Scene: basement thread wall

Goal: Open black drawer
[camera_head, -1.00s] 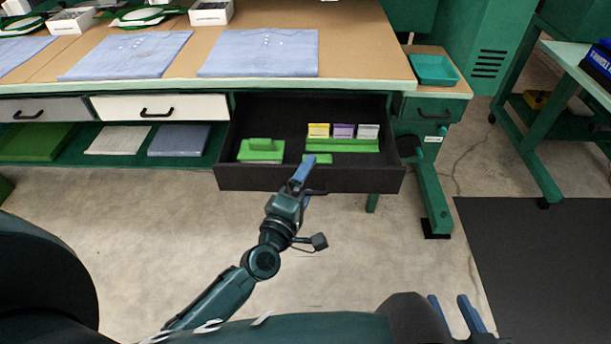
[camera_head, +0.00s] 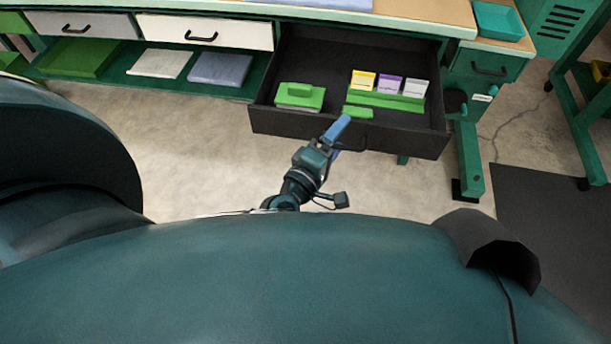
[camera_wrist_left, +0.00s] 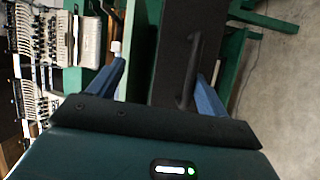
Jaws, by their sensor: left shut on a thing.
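The black drawer (camera_head: 285,120) stands open, pulled out from under the workbench, with its inside in sight. My left gripper (camera_head: 334,135) is at the front of the drawer, shut on its black handle (camera_wrist_left: 188,72). In the head view the gripper partly hides the handle. In the left wrist view the handle shows between my two blue fingers, close to the right one. Inside the drawer are a green box (camera_head: 300,95) and a green holder (camera_head: 385,100) with yellow, purple and white blocks. My right gripper is out of view.
A white drawer (camera_head: 205,31) and a grey drawer (camera_head: 85,25) to the left are shut. A shelf below holds flat pieces. A green drawer (camera_head: 488,67) and a bench leg (camera_head: 469,150) stand at right. Bare floor (camera_head: 200,165) lies in front. My body fills the lower picture.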

